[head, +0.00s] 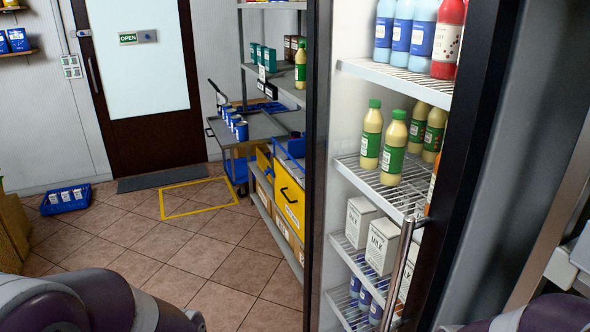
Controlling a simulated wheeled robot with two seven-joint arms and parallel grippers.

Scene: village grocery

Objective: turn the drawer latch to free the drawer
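A yellow drawer or bin front (289,190) with a dark handle and a pale label is on the lower part of the grey shelving, just left of the fridge. No latch can be made out on it from here. Part of its right side is cut off by the fridge frame. Neither of my grippers is in view; only purple and grey parts of my arms show at the bottom left and bottom right corners.
An upright fridge (318,200) with bottles and cartons fills the right side. A grey cart (262,125) carrying blue cans stands before the shelving. A blue basket (66,199) sits on the floor at left. The tiled floor in the middle is clear, with a yellow outlined square (197,182).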

